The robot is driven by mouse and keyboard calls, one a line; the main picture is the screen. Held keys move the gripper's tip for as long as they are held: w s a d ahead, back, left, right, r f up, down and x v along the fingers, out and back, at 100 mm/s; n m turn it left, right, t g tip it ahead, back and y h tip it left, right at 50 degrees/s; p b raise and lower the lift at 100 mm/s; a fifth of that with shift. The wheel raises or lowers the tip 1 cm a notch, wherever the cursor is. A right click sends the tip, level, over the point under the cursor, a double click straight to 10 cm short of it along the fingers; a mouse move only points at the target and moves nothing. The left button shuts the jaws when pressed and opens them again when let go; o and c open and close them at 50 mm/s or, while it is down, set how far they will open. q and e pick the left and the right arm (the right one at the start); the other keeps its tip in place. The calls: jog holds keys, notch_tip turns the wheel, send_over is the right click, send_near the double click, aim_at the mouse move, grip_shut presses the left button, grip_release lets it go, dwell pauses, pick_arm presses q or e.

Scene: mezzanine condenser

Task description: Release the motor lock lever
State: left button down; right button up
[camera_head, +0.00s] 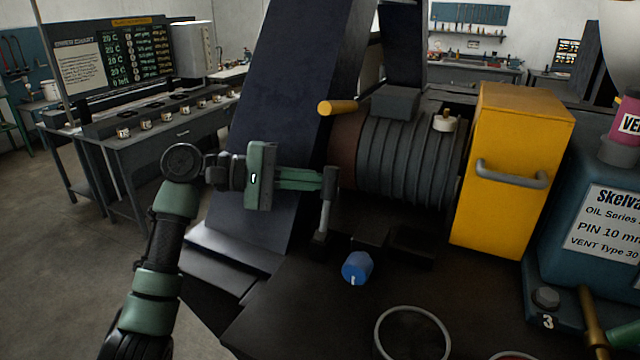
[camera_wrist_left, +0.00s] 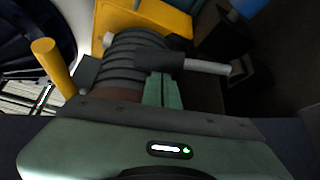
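A lever with a dark grip (camera_head: 330,181) and a thin grey rod (camera_head: 325,216) stands upright in front of the ribbed motor (camera_head: 410,160). I cannot tell from any label whether this is the motor lock lever. My left gripper (camera_head: 318,179) comes in from the left with its green fingers close together. Their tips are at the dark grip, touching it or nearly so. The left wrist view shows the grip (camera_wrist_left: 160,61) across the fingertips (camera_wrist_left: 160,82), not visibly between them; the tips are partly hidden.
A yellow rod (camera_head: 338,107) sticks out at the motor's upper left. A blue knob (camera_head: 357,267) is below the lever. A yellow box with a handle (camera_head: 512,170) and a blue-green tank (camera_head: 590,235) stand to the right. A dark slanted panel (camera_head: 285,110) rises behind my gripper.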

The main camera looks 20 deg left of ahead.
pick_arm(q)
jog(key=shift+s, duration=0.1)
jog(key=s+a+m+h+b, duration=0.1)
jog(key=s+m+h+b, duration=0.3)
jog(key=b, duration=1.2)
jog(key=s+m, duration=0.4)
jog(key=s, duration=0.1)
jog(key=shift+a+f+t, duration=0.25)
jog(key=shift+a+t, duration=0.05)
jog(key=shift+f, duration=0.1)
jog(key=shift+d+f+b, duration=0.1)
jog(key=shift+b, duration=0.2)
